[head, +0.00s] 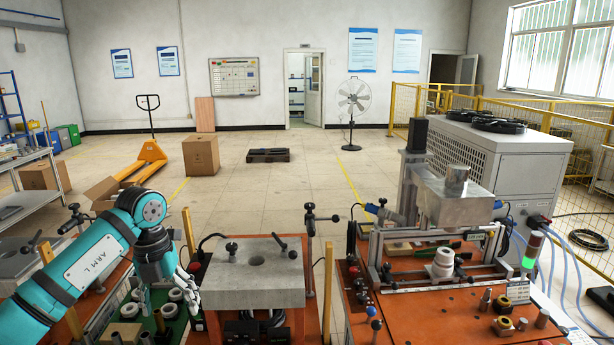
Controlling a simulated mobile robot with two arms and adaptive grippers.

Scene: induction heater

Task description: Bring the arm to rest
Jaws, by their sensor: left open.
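My left arm (98,262) is teal and comes in from the lower left, bent at a round joint. My left gripper (190,292) points down, open, over the green tray area with several white rings. It is seen from the side, and nothing shows between its fingers. My right arm and right gripper are not in view.
A grey metal block (252,272) stands right of my left gripper. Further right an orange bench (430,315) carries a heater machine (459,203), a white ring part (443,262) and small brass parts. Yellow posts (327,290) stand between the benches.

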